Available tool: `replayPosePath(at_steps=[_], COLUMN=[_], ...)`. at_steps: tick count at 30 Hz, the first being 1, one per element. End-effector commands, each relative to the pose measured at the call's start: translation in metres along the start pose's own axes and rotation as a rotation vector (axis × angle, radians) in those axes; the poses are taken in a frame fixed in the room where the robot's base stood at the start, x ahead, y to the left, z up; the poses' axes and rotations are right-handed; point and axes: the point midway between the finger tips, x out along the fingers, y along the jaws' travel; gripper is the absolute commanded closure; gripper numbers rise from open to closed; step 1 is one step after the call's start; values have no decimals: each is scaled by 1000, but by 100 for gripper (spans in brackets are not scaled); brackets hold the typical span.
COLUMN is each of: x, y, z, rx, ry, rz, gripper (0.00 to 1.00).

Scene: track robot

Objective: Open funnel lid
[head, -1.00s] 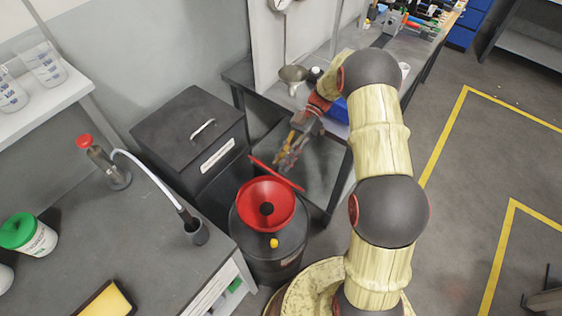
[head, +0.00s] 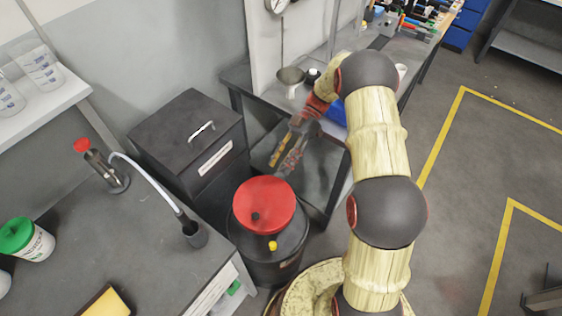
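The red funnel lid (head: 265,197) shows as a nearly flat red disc over the funnel on top of the black drum (head: 268,251) in the head view. A small dark spot shows near its left front, and the funnel's inside is hidden. My gripper (head: 281,168) is above and behind the lid, pointing down. Its two fingers look parted with nothing between them. I cannot tell whether they touch the lid's rear edge, but they appear apart from it.
A black box with a handle (head: 187,132) stands left of the drum. A grey bench (head: 120,235) with a hose and a green-capped bottle (head: 25,238) is at the left. A dark table (head: 318,170) stands behind. Open floor lies at the right.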

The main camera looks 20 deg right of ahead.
Motion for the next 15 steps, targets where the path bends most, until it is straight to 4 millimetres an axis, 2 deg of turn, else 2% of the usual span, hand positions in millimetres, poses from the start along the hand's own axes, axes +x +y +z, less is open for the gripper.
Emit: replayPosePath(at_steps=[5, 15], x=[-21, -88], y=[1, 1], z=[1, 1], rx=[0, 0], ry=[-1, -1], rz=[3, 2], gripper=[63, 63])
